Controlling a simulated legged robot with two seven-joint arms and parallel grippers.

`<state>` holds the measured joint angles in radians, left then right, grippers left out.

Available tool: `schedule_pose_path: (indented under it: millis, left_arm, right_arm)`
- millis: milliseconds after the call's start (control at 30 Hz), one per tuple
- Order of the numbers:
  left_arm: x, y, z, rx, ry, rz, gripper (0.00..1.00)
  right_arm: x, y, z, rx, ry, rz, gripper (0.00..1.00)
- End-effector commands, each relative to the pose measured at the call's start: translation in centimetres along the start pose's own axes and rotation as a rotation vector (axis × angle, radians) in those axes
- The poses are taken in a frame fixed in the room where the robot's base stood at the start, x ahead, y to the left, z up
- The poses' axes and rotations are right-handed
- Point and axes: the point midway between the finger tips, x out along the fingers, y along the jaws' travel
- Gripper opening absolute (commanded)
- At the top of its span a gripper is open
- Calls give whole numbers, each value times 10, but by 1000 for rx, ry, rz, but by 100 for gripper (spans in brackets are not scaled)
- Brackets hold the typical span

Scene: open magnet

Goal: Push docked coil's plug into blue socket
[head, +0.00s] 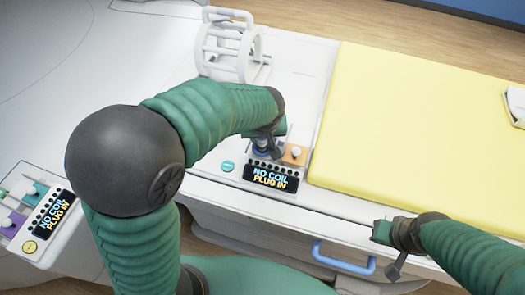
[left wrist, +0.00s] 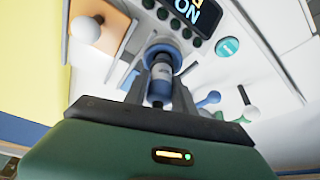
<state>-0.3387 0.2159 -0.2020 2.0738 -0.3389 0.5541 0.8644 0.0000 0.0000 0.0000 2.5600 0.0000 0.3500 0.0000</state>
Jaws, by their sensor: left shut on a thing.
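The docked coil (head: 228,48) is a white cage-like frame standing at the back of the table end. My left gripper (left wrist: 160,88) is shut on the plug (left wrist: 160,76), a grey-white cylinder with blue bands. The plug points at the blue socket (left wrist: 160,50), a blue ring on the panel, and its tip appears at the ring; how deep it sits I cannot tell. In the head view my left gripper (head: 264,145) partly hides plug and socket. The panel display (head: 270,175) reads "NO COIL PLUG IN". My right gripper (head: 392,234) is at the table's front edge, away from the panel.
An orange socket block (head: 294,154) with a white knob is close beside the blue socket. A teal button (head: 228,166) is on the other side. A yellow pad (head: 425,120) covers the table's right. A second panel (head: 52,212) is at left. A blue handle (head: 343,258) juts out below.

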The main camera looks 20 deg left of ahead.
Motion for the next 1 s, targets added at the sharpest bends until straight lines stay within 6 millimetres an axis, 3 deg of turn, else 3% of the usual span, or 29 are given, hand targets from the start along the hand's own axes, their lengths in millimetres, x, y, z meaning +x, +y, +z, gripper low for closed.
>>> schedule_pose_path:
  millis: [933, 967, 1000]
  left_arm:
    - [12, 0, 5, 0, 1, 0, 0]
    - [12, 0, 5, 0, 1, 0, 34]
    - [12, 0, 5, 0, 1, 0, 39]
  right_arm:
    - [10, 0, 2, 0, 0, 0, 0]
    - [10, 0, 2, 0, 0, 0, 0]
    - [10, 0, 2, 0, 0, 0, 0]
